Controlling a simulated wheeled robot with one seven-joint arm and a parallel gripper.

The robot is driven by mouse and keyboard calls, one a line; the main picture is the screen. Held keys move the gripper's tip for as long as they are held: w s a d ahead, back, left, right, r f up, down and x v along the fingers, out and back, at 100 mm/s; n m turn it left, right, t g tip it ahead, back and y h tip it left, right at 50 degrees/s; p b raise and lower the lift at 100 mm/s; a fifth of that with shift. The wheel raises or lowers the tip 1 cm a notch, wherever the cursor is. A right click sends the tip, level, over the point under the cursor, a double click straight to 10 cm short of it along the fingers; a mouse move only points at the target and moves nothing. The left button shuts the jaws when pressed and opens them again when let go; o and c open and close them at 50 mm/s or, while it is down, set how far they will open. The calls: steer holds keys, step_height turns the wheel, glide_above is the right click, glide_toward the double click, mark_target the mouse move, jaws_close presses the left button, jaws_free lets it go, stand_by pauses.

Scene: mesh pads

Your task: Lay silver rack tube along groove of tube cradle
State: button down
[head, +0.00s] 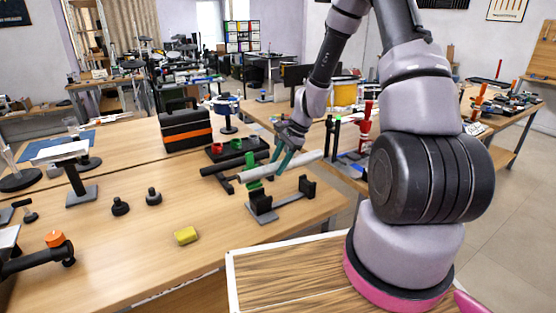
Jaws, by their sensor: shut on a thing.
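The silver tube (305,159) is a light grey rod that slants slightly up to the right in the head view. My gripper (283,162) is shut on it near its middle, with teal fingers across the tube. A stand with two black notched end blocks (262,204) on a grey base bar (289,209) appears to be the tube cradle. It stands on the table in front of the tube. The tube shows above and behind this stand, apart from its notches. Its exact height is hard to tell. Green pieces (254,185) show at the tube's left part.
A black tube (222,166) lies behind the silver one at left. A dark tray with red and green cups (236,148) and a black-orange toolbox (186,125) stand farther back. A yellow block (186,235) and black knobs (154,196) sit at left.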

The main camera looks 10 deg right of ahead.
mark_target(288, 167)
steer(key=shift+f, duration=4.2)
steer(key=shift+c, duration=1.5)
jaws_free()
steer(key=v, duration=1)
steer(key=shift+d+r, duration=0.1)
steer(key=shift+r, duration=0.25)
